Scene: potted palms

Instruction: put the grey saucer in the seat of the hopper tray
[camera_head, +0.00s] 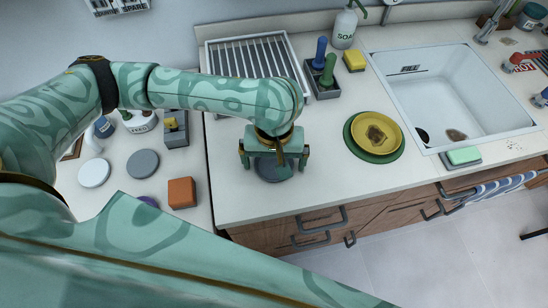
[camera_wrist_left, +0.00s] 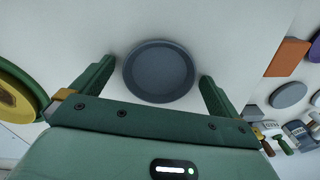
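The grey saucer (camera_wrist_left: 158,71), round and dark with a raised rim, lies on the white counter. In the head view the saucer (camera_head: 273,171) is partly hidden under my left gripper (camera_head: 274,163). In the left wrist view my left gripper (camera_wrist_left: 157,82) is open, with one finger on either side of the saucer and gaps between. I cannot clearly identify the hopper tray. A dark holder (camera_head: 325,88) with blue and green upright items stands behind on the counter. My right gripper is not in view.
A yellow plate on a green one (camera_head: 376,133) lies right of the gripper, before the sink (camera_head: 450,90). A drying rack (camera_head: 250,58) stands behind. Left across a gap are a grey disc (camera_head: 142,163), a white disc (camera_head: 94,173) and an orange block (camera_head: 182,193).

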